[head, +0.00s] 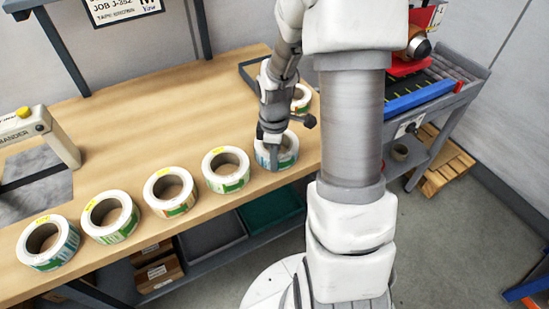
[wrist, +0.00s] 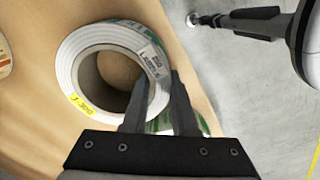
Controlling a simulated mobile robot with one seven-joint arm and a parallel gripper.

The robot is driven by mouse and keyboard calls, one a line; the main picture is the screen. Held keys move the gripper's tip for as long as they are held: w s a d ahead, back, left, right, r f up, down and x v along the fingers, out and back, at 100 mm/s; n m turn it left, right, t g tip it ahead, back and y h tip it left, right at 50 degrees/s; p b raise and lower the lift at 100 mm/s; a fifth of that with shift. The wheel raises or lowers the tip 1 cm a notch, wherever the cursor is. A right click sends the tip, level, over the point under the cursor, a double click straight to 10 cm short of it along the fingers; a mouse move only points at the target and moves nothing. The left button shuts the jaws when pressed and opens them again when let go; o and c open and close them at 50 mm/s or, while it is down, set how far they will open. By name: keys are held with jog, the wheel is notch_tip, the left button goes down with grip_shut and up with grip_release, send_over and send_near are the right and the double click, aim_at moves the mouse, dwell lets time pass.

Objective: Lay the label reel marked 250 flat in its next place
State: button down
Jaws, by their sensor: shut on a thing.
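The label reel in my grip (head: 288,160) is white with a green and blue printed side. It lies flat at the right end of a row of similar reels. In the wrist view the reel (wrist: 72,62) shows a yellow tag and a white label that seems to read 250. My gripper (head: 273,148) points down at it. In the wrist view my gripper (wrist: 160,80) is shut on the reel's wall, one finger inside the core and one outside. I cannot tell whether the reel touches the table.
The wooden table (head: 150,105) holds other reels leftward: one close by (head: 239,181), then others (head: 158,202), (head: 97,231), (head: 62,255). A further reel (head: 302,101) is behind my gripper, by a dark tray (head: 247,73). A machine (head: 57,130) stands at left.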

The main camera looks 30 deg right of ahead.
jog(key=shift+r, duration=0.1)
jog(key=shift+f, duration=0.2)
jog(key=c, duration=0.7)
grip_release()
jog(key=shift+r, duration=0.1)
notch_tip(320, 180, up, 11)
jog(key=shift+p, duration=0.95)
jog(key=shift+r, duration=0.6)
